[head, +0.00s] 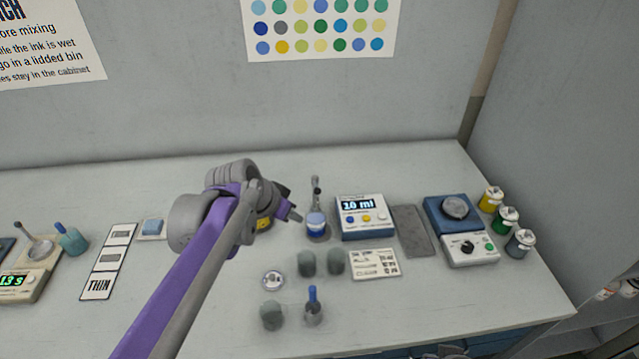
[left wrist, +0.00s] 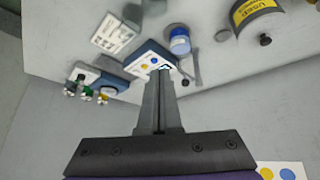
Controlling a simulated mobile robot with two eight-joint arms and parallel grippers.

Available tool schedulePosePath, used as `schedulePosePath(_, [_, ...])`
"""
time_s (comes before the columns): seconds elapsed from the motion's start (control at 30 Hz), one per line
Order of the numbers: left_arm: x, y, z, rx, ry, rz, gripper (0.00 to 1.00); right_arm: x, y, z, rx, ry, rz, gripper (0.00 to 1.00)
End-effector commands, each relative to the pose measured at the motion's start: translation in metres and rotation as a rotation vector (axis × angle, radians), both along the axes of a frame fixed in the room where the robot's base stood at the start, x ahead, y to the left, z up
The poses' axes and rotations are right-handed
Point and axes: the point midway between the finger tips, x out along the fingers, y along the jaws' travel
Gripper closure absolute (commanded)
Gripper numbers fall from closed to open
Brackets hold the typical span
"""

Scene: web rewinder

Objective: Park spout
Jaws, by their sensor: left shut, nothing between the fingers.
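A small dispenser with a blue band and white top (head: 317,222) stands on the bench left of a blue-and-white box reading "10 ml" (head: 362,228). Its thin grey spout (head: 316,190) points up and toward the back wall. In the left wrist view the dispenser (left wrist: 180,42) and the spout (left wrist: 197,72) show beyond the fingers. My left gripper (head: 298,218) is shut and empty, just left of the dispenser and apart from it in the picture. Its fingers are together in the left wrist view (left wrist: 162,78). My right gripper is in neither view.
A dark container with a yellow "USED" label (left wrist: 262,12) is partly hidden behind my left arm in the head view. Grey cups (head: 307,263), a blue-handled brush in a cup (head: 313,308) and a card (head: 375,264) are in front. A blue-and-white device (head: 468,248) stands right.

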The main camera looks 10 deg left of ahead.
Motion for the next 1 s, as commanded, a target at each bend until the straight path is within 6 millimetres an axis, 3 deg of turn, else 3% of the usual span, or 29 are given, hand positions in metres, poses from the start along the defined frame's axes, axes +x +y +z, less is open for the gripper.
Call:
schedulePosePath(0.03, [0.023,-0.002,0.005,-0.008,-0.015,-0.031,1.00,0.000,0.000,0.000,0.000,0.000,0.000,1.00])
schedulePosePath(0.2, [0.087,-0.007,0.016,-0.029,-0.079,-0.145,1.00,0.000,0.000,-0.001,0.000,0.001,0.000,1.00])
schedulePosePath(0.4, [0.138,-0.011,0.019,-0.043,-0.146,-0.239,1.00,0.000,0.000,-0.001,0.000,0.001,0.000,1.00])
schedulePosePath(0.6, [0.158,-0.012,0.019,-0.046,-0.176,-0.276,1.00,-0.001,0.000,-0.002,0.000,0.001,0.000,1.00])
schedulePosePath(1.0, [0.160,-0.013,0.017,-0.047,-0.178,-0.279,1.00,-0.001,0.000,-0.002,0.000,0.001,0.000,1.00])
